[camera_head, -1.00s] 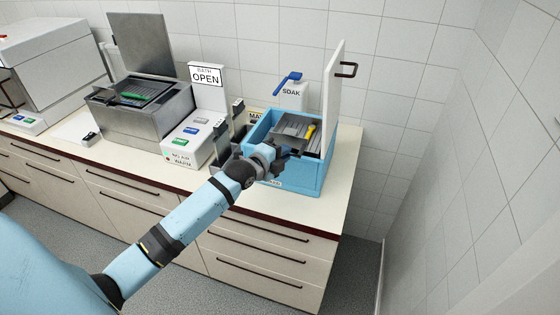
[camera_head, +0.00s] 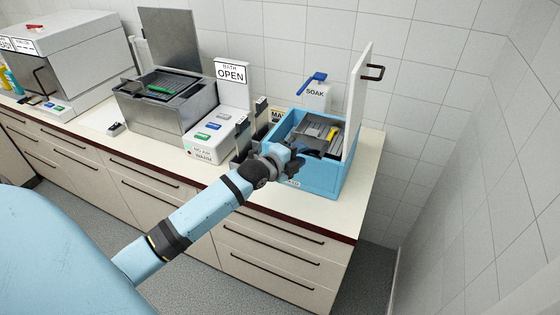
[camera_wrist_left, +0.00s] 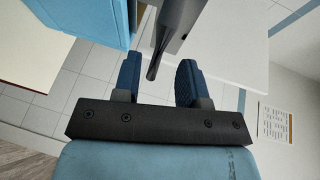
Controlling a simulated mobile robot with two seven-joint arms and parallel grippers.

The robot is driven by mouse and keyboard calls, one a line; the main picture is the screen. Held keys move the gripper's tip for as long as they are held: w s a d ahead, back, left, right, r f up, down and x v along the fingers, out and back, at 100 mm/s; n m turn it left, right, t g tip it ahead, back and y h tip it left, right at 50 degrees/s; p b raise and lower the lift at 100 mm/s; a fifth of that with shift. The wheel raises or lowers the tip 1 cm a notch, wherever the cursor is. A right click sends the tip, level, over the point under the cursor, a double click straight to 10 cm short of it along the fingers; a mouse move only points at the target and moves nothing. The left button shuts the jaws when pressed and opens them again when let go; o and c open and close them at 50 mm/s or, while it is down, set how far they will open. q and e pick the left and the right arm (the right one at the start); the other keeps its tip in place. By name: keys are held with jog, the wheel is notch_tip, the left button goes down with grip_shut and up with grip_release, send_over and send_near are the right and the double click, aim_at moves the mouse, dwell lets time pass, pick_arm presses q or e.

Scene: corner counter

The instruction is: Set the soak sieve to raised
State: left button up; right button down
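The soak sieve (camera_head: 314,141) is a grey slatted tray with a yellow piece on it, inside the blue soak basin (camera_head: 322,180). Its height in the basin is hard to tell. My left gripper (camera_head: 298,160) is at the basin's front left, near the sieve's front edge. In the left wrist view its two blue fingers (camera_wrist_left: 158,84) stand apart. A grey handle-like part (camera_wrist_left: 160,50), probably the sieve's, reaches down between them with gaps visible on both sides. The basin's blue wall (camera_wrist_left: 82,20) shows at upper left there. My right gripper is not in view.
The raised white lid (camera_head: 358,100) stands at the basin's right. Behind is the SOAK post (camera_head: 316,96) with a blue lever (camera_head: 312,82). To the left are a button panel (camera_head: 212,130) and a metal bath (camera_head: 165,115). The counter's right front (camera_head: 350,195) is clear.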

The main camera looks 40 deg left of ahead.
pick_arm(q)
jog(key=b+v, duration=0.1)
jog(key=v, duration=1)
jog(key=shift+s+r+b, duration=0.15)
jog(key=shift+s+b, duration=0.15)
jog(key=shift+b, duration=0.05)
jog(key=s+d+f+n+g, duration=0.2)
jog(key=s+d+f+n, duration=0.6)
jog(key=f, duration=0.3)
jog(key=s+d+f+n+g+p, duration=0.1)
jog(key=s+d+f+n+g, duration=0.1)
jog(key=s+d+f+n, duration=0.6)
jog(key=s+d+f, duration=0.2)
jog(key=d+f, duration=0.1)
jog(key=f, duration=0.1)
jog(key=shift+s+g+h, duration=0.3)
jog(key=shift+g, duration=0.1)
jog(key=shift+f, duration=0.15)
